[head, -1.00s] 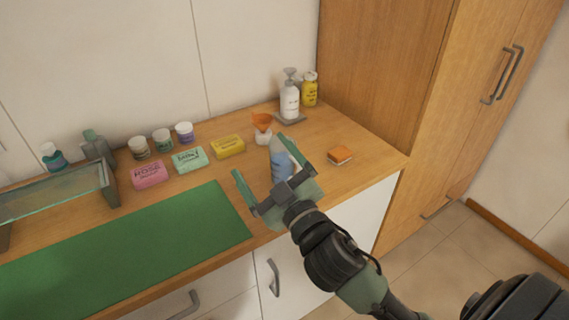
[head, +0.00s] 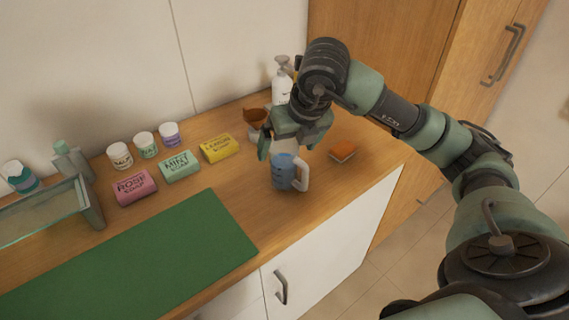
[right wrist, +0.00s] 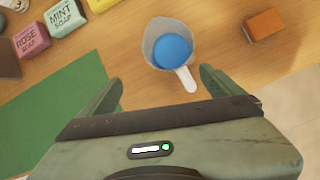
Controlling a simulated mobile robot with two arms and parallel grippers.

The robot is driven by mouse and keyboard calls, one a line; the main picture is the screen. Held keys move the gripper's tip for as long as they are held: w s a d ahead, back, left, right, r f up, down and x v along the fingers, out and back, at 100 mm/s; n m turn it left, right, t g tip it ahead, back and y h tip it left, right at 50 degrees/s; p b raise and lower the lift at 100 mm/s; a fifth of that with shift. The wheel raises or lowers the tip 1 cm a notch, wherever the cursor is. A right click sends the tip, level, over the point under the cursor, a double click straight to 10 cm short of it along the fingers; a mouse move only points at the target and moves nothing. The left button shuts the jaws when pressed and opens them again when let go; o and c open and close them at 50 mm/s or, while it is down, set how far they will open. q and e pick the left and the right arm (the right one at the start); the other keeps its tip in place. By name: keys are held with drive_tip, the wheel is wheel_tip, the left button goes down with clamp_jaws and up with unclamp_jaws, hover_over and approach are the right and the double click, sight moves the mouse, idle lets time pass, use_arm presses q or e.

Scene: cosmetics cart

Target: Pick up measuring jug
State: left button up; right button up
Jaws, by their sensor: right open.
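The measuring jug (head: 283,172) stands upright on the wooden counter, blue in its lower part with a pale handle on its right side. In the right wrist view the jug (right wrist: 170,48) is seen from above, with blue inside and its handle pointing toward my gripper. My right gripper (head: 290,148) is above the jug in the head view and hides part of its top. In the right wrist view the open fingers (right wrist: 160,92) are apart and empty, with the jug beyond their tips. My left gripper is not in view.
An orange-brown block (head: 343,150) lies right of the jug. A green mat (head: 140,260) covers the front left. A white pump bottle (head: 282,85) is at the back.

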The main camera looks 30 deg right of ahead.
sight(286, 153)
drive_tip(key=w+f+p, duration=0.1)
drive_tip(key=f, duration=0.1)
drive_tip(key=w+d+f, duration=0.1)
drive_tip(key=w+f, duration=0.1)
drive_tip(key=w+d+f+p, duration=0.1)
drive_tip(key=f, duration=0.1)
drive_tip(key=shift+w+f+p, duration=0.15)
drive_tip(key=shift+f+p, duration=0.15)
drive_tip(key=shift+f, duration=0.1)
drive_tip(key=c, duration=2)
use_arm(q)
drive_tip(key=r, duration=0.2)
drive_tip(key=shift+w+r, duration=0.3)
use_arm(e)
drive_tip(key=shift+r, duration=0.1)
clamp_jaws()
